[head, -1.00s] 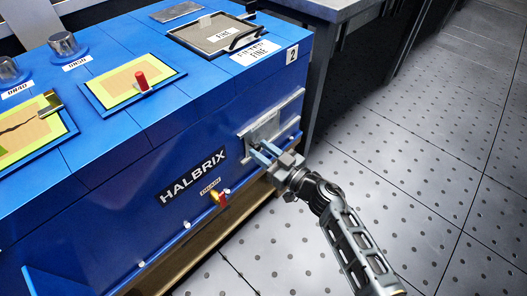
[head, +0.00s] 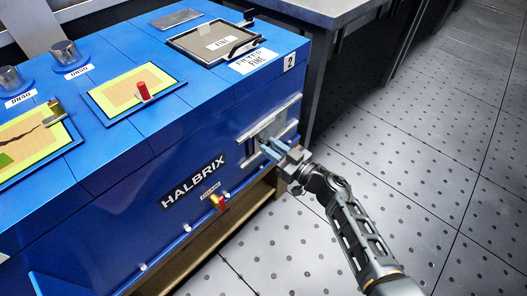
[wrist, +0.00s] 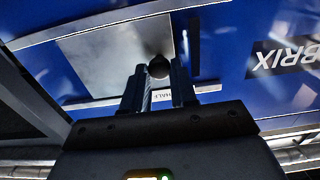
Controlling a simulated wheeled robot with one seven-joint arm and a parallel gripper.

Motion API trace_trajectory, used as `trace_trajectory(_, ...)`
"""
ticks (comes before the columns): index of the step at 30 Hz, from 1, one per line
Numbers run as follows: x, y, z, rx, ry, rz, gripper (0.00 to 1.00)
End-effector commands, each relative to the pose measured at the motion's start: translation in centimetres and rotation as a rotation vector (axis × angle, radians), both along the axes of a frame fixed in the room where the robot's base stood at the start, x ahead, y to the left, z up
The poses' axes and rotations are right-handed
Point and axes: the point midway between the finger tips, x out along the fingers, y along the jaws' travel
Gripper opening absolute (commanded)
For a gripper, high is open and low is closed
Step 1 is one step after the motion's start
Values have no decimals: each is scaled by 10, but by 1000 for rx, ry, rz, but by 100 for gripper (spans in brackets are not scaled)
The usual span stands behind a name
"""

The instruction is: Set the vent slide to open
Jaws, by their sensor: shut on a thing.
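The vent slide (head: 272,126) is a grey plate between two pale rails on the blue machine's front face, near its right end. In the wrist view the plate (wrist: 115,60) lies left of a darker uncovered strip (wrist: 205,45). My gripper (head: 268,150) is at the slide. Its fingers (wrist: 159,85) are closed around a dark round knob (wrist: 159,66) at the plate's edge. A white label reading HALF (wrist: 192,92) shows just beside the fingers, partly covered. Any other position labels are hidden or too small to read.
A red drain handle (head: 219,203) sticks out low on the machine's front, left of my gripper. A filter tray marked FINE (head: 215,42) sits on top. A grey bench (head: 325,10) stands behind right. The perforated floor (head: 430,150) at right is clear.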

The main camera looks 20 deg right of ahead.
Motion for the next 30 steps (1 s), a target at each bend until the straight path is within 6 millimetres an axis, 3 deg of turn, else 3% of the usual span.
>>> trace_trajectory(3, 12, -28, 3, 1, 3, -6, 0)
trace_trajectory(9, 22, -54, 0, 1, 1, -4, 0)
trace_trajectory(20, 24, -60, -1, 1, 1, -8, 0)
trace_trajectory(21, 24, -61, 0, 1, 1, -9, 29)
trace_trajectory(28, 24, -60, 0, 1, 1, -7, 51)
trace_trajectory(30, 24, -59, 0, 1, 1, -5, 51)
